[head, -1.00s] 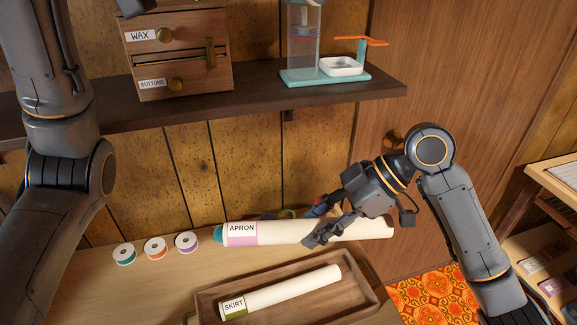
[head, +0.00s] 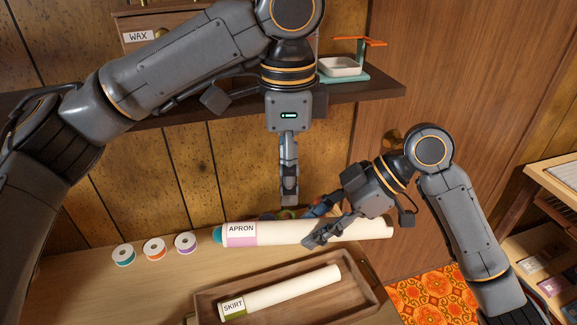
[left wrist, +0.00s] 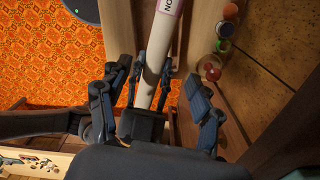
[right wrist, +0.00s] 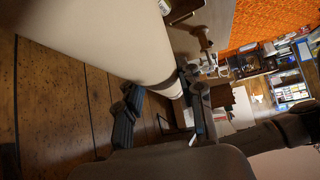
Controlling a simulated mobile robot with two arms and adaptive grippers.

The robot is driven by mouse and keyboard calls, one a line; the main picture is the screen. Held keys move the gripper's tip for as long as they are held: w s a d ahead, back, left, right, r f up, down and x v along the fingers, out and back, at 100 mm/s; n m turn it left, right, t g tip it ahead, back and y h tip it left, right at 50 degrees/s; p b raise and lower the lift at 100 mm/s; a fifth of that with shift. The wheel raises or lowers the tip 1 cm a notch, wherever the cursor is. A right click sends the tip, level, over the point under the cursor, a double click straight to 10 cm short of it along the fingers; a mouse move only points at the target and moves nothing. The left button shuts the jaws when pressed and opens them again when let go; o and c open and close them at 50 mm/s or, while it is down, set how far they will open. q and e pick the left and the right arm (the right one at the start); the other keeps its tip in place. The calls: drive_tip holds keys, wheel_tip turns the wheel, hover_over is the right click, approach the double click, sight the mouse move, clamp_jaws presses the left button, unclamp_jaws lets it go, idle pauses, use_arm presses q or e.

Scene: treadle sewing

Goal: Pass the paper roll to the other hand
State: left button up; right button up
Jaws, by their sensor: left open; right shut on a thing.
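The cream paper roll with a pink APRON label (head: 265,234) is held level above the wooden table. My right gripper (head: 314,226) is shut around it right of the label. The roll fills the upper left of the right wrist view (right wrist: 105,40), lying between those fingers. My left gripper (head: 289,198) hangs fingers down, just above and behind the roll, left of the right gripper. In the left wrist view its fingers are spread wide, with the roll (left wrist: 164,45) and the right gripper (left wrist: 140,122) showing between them. The left gripper holds nothing.
A wooden tray (head: 358,305) with a SKIRT roll (head: 285,293) lies in front of the APRON roll. Several thread spools (head: 154,248) stand to the left. A shelf (head: 215,112) with drawers and a teal-based device runs above, behind my left arm.

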sight(288, 224)
use_arm(q)
wheel_tip(288, 224, down, 12)
drive_tip(key=shift+r, duration=0.15)
idle(0.3)
drive_tip(key=c, duration=1.3)
drive_tip(key=shift+o, duration=0.2)
use_arm(e)
drive_tip(key=o, duration=1.2)
drive_tip(key=shift+o, duration=0.2)
